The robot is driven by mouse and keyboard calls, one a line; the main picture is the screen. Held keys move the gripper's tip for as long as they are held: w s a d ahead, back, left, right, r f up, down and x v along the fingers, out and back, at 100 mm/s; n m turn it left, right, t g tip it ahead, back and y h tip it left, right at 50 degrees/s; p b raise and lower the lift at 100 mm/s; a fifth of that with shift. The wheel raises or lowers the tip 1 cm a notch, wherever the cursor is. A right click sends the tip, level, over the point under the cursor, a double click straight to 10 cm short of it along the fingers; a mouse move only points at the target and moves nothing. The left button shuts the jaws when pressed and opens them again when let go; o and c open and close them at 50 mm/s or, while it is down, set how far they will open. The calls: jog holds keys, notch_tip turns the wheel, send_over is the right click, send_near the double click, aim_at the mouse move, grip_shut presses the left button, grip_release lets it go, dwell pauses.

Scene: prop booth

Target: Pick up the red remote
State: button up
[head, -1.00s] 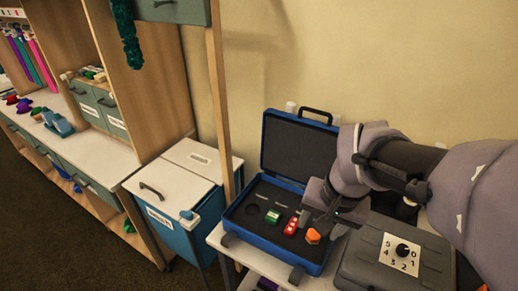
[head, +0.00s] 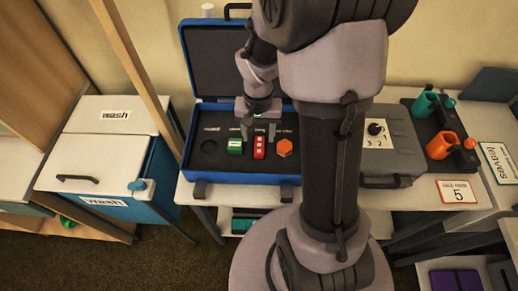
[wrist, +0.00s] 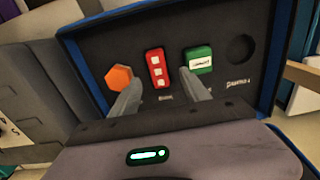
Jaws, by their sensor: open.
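The red remote (head: 259,148) lies in the dark foam of an open blue case (head: 240,179), between a green block (head: 235,147) and an orange hexagon (head: 285,147). In the wrist view the red remote (wrist: 157,68) has pale square buttons and shows between the fingers, beyond their tips. My gripper (head: 257,132) is open and empty, above the case at the back of the remote. In the wrist view my gripper (wrist: 162,88) has one fingertip near the orange hexagon (wrist: 119,78) and the other near the green block (wrist: 198,60).
The case's raised lid (head: 215,60) stands behind my gripper. A round empty recess (head: 209,146) is at the left of the foam. A wash bin (head: 113,115) stands left of the table.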

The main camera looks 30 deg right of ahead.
aim_at(259, 145)
notch_tip(259, 145, down, 5)
jog(key=shift+s+d+r+b, duration=0.1)
jog(key=shift+b, duration=1.1)
jog(key=shift+r, duration=0.2)
grip_shut()
